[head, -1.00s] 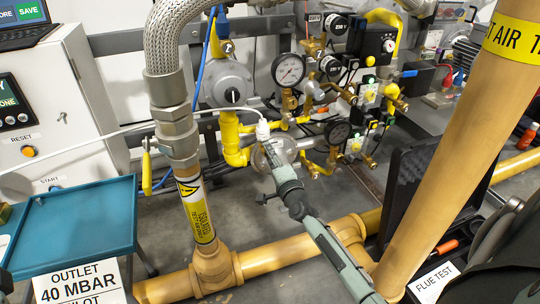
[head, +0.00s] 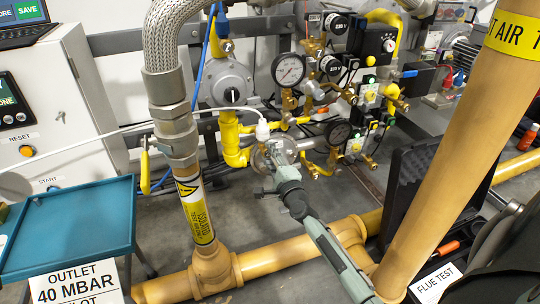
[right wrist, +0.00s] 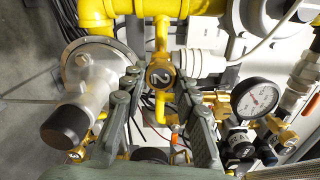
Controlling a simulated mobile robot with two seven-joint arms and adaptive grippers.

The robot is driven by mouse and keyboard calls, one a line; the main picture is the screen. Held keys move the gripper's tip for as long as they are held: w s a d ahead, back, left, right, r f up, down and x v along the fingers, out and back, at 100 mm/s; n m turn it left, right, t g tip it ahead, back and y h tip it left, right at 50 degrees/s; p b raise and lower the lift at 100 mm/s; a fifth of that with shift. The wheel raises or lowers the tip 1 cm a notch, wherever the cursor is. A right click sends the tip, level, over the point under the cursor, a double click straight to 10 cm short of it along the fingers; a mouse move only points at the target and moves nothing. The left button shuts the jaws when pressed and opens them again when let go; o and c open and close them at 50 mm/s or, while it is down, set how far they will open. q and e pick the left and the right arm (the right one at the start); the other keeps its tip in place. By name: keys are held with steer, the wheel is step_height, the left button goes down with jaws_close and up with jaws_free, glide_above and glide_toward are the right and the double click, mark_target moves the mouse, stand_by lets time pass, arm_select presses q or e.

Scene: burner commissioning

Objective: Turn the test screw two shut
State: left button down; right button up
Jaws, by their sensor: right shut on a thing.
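Test screw two is a round brass head marked "2" (right wrist: 160,75) on a yellow pipe, in the middle of the right wrist view. My right gripper (right wrist: 158,97) has one finger on each side of it and is shut on it. In the head view my right gripper (head: 277,163) reaches up to the pipework below the gauges, and its fingers and the arm hide the screw there. My left gripper does not show clearly in either view.
A white hose end (head: 262,130) sits just above my right gripper. A thick yellow pipe (head: 265,262) crosses below.

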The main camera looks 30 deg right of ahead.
steer(key=o, duration=1.2)
steer(key=shift+c, duration=0.2)
steer(key=shift+s, duration=0.1)
steer(key=v, duration=1.1)
steer(key=shift+s, duration=0.4)
